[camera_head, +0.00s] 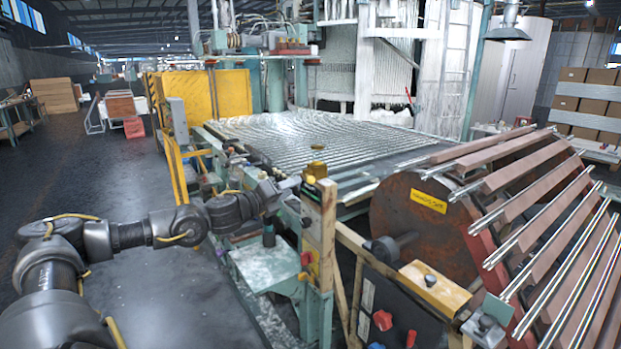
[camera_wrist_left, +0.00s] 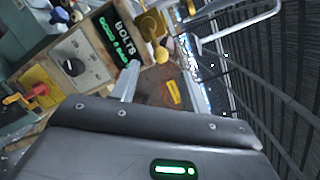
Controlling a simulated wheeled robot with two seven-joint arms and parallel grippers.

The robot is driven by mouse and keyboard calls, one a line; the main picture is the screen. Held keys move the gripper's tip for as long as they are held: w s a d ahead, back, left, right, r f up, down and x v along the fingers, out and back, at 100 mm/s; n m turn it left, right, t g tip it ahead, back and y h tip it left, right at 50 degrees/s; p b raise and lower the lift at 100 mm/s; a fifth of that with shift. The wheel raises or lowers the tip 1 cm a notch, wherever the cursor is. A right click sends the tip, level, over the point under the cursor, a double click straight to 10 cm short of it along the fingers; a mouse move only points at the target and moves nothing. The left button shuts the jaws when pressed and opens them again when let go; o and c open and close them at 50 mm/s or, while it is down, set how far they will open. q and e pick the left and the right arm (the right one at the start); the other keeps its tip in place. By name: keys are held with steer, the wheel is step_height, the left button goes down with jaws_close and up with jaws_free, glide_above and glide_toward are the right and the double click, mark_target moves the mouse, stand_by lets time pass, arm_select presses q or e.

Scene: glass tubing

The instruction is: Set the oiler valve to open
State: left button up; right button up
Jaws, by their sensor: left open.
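No part in view carries a readable oiler label, so I cannot tell for certain which is the oiler valve. A red and yellow handle (camera_head: 306,260) sits low on a wooden post; a similar handle (camera_wrist_left: 12,98) shows at the left of the left wrist view. A brass-yellow round fitting (camera_head: 317,168) sits near the top of the post, and a yellow fitting (camera_wrist_left: 152,22) shows at the top of the wrist view. My left gripper (camera_head: 290,183) is open beside the post's upper part, above the red and yellow handle. My right gripper is not in view.
The wooden post (camera_head: 327,230) carries a dial (camera_wrist_left: 73,67) and a green-lettered display (camera_wrist_left: 117,38). A large drum (camera_head: 415,225) with slats stands to the right, and a tubing bed (camera_head: 300,135) lies behind. Red knobs (camera_head: 382,320) sit on a dark lower panel. Open floor (camera_head: 110,185) lies left.

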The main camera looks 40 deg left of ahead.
mark_target(310, 178)
arm_select(q)
steer(key=w+p, duration=0.1)
steer(key=w, duration=0.2)
steer(key=w+p, duration=0.1)
steer(key=w, duration=0.1)
steer(key=w+p, duration=0.1)
steer(key=w, duration=0.2)
steer(key=shift+w+d, duration=0.35)
steer(key=shift+d, duration=0.05)
steer(key=c, duration=0.9)
